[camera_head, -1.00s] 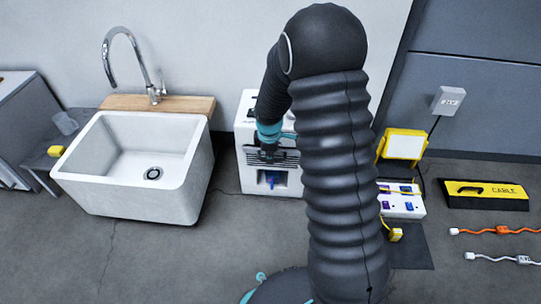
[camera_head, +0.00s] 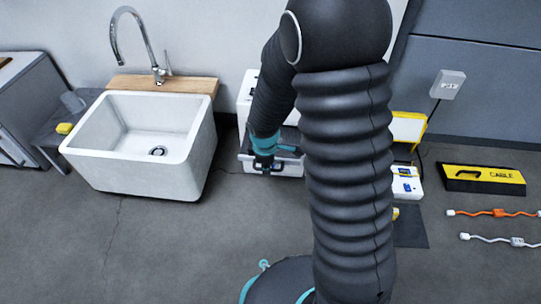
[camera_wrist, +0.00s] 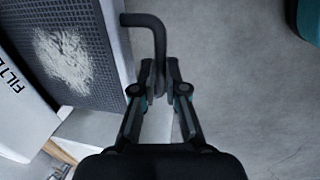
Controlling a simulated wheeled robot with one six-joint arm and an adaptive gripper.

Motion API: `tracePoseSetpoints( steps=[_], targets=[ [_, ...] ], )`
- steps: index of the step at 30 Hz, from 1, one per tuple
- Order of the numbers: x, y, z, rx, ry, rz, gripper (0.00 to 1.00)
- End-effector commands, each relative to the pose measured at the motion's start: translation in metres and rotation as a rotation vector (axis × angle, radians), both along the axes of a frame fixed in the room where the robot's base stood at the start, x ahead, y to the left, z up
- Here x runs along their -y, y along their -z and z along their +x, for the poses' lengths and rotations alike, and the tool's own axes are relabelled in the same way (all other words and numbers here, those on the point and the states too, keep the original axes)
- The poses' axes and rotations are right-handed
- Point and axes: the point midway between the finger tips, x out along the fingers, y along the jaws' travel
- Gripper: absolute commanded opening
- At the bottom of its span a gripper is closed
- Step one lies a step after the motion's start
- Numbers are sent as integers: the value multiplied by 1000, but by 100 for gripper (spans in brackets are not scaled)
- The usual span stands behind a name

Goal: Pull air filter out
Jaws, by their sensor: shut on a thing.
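The air filter is a light-framed panel with dark grey mesh (camera_wrist: 95,88) and a whitish dusty patch, at the left of the wrist view. Its black bar handle (camera_wrist: 152,28) bends down between my fingertips. My gripper (camera_wrist: 160,80) is shut on this handle. In the head view my gripper (camera_head: 265,163) is at the filter's front edge, which stands out from the white filter unit (camera_head: 246,92). The unit (camera_wrist: 22,115) shows lettering starting "FILT" in the wrist view. My arm hides much of the unit, and I cannot tell whether the filter's far end is still inside.
A white sink (camera_head: 130,178) stands left of the unit, with open floor (camera_head: 215,240) in front. At right are a yellow work light (camera_head: 408,128), a yellow cable cover (camera_head: 483,180) and orange and white cables (camera_head: 500,213) on the floor.

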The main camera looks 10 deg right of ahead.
Motion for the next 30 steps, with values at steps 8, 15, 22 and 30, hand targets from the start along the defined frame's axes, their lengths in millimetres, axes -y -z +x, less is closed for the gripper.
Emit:
tracePoseSetpoints(
  steps=[8,15,22,30],
  targets=[
    [-5,1,-10,-2,1,0,0],
    [-3,1,-9,0,4,1,0],
    [-2,0,-9,0,8,0,37],
    [-2,-2,-9,0,8,0,37]
  ],
)
